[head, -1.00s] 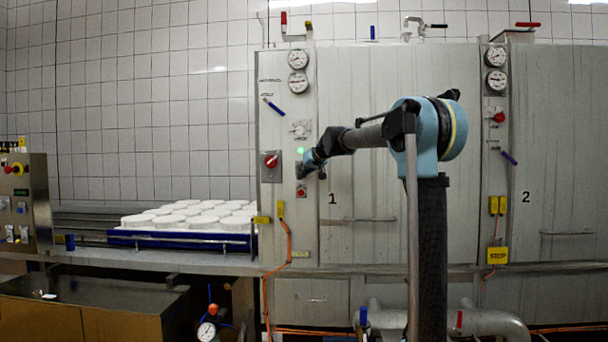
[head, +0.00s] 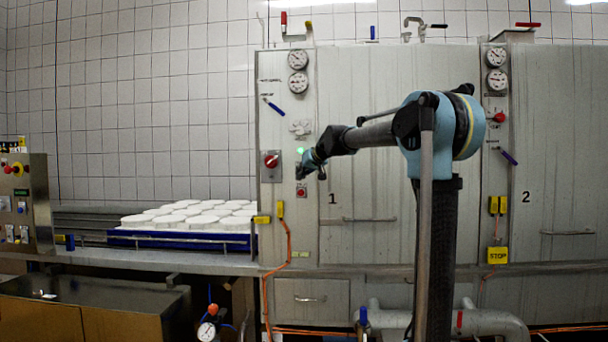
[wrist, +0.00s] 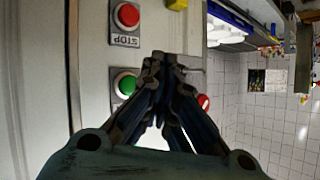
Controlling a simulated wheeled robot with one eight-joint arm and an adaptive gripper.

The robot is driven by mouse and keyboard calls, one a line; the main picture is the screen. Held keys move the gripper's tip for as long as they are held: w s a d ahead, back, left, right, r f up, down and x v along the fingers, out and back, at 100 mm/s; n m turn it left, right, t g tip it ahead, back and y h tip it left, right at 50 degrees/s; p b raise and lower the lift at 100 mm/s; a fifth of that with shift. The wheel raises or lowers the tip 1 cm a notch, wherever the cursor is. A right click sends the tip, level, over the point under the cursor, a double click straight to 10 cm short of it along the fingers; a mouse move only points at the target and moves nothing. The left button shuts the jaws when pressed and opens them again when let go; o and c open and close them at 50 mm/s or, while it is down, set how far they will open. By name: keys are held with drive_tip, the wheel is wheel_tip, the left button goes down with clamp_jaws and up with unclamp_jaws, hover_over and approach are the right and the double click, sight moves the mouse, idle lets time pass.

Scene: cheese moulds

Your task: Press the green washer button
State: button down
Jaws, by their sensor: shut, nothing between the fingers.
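The green washer button (wrist: 125,85) shows in the wrist view on a square grey plate, just left of my fingers. A red STOP button (wrist: 127,15) is on a separate plate above it in that view. My gripper (wrist: 165,62) is shut and empty, with its fingertips together beside the green button in the picture. I cannot tell whether they touch the panel. In the head view my gripper (head: 303,172) is in front of the panel left of door 1 and hides the green button; the red button (head: 301,192) shows just below.
A red rotary switch (head: 271,161) sits left of my gripper. A small green light (head: 300,150) glows above it. White moulds (head: 185,215) stand on a blue-edged conveyor at left. Pipes (head: 490,322) run low at right.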

drive_tip(key=shift+s, duration=1.1)
drive_tip(key=s+d+f+m+g+h, duration=0.1)
drive_tip(key=s+d+f+g+h, duration=0.1)
drive_tip(key=s+d+f, duration=0.7)
drive_tip(key=s+d+f+m+g+h, duration=0.1)
drive_tip(key=s+d+f, duration=0.8)
drive_tip(key=s+f, duration=1.1)
drive_tip(key=s+d+f+m+g+h, duration=0.2)
drive_tip(key=s+d+f+g+h, duration=0.2)
drive_tip(key=s+d+f, duration=0.5)
drive_tip(key=s+f, duration=0.6)
drive_tip(key=s, duration=0.6)
drive_tip(key=shift+s+g, duration=0.25)
drive_tip(key=shift+g, duration=0.15)
